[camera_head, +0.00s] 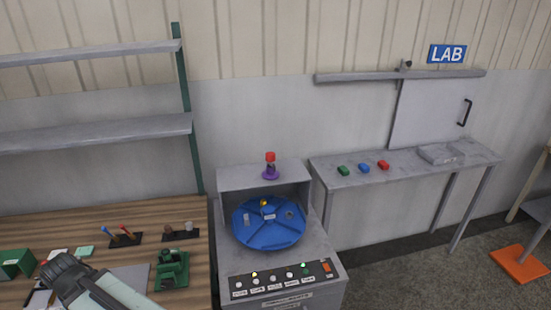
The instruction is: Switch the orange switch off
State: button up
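A small orange patch (326,267) sits at the right end of the dark control strip on the grey console (322,285). It looks like a switch, but its on or off position is too small to tell. Several pale knobs or buttons (272,279) line the strip to its left, with small labels below them. A yellow light (254,274) and a green light (304,265) show above the strip. Part of my arm shows at the lower left, over the wooden bench and well left of the console. I cannot make out my gripper's fingertips.
A blue round turntable (268,222) sits in the console. A purple and red object (270,166) stands on top. The wooden bench (100,217) holds green fixtures and small tools. A grey side table (405,169) with coloured blocks stands right. Floor is open in front of it.

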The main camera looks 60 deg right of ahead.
aim_at(326, 267)
jog(key=z, duration=2.95)
jog(key=k, duration=0.75)
jog(key=u, duration=0.75)
jog(key=i, duration=1)
jog(key=u, duration=0.05)
